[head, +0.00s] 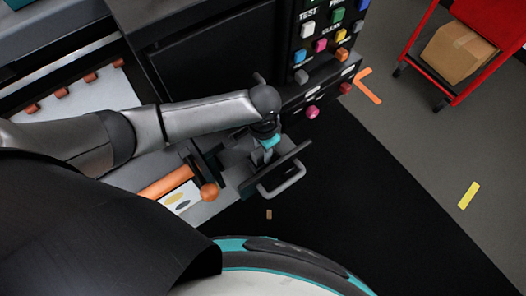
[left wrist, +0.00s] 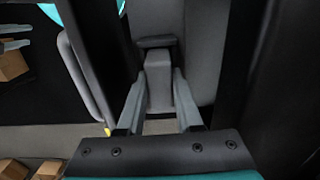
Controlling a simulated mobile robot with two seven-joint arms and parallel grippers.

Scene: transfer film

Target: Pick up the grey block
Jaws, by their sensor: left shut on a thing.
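My left gripper (head: 266,154) reaches down into an open drawer (head: 236,164) with a grey handle. The left wrist view shows its two fingers (left wrist: 158,115) on either side of a grey block (left wrist: 159,94). The gripper is shut on this block, which has a darker cap at its far end. The block still appears low between the drawer walls; I cannot tell whether it touches the drawer floor. In the head view the gripper and arm hide most of it. My right gripper is not in view.
The drawer's grey handle (head: 283,182) faces the dark floor mat. An orange bar with a round end (head: 208,192) lies close on the left. A panel of coloured buttons (head: 322,45) stands behind. A red cart (head: 490,50) carries a cardboard box (head: 458,54).

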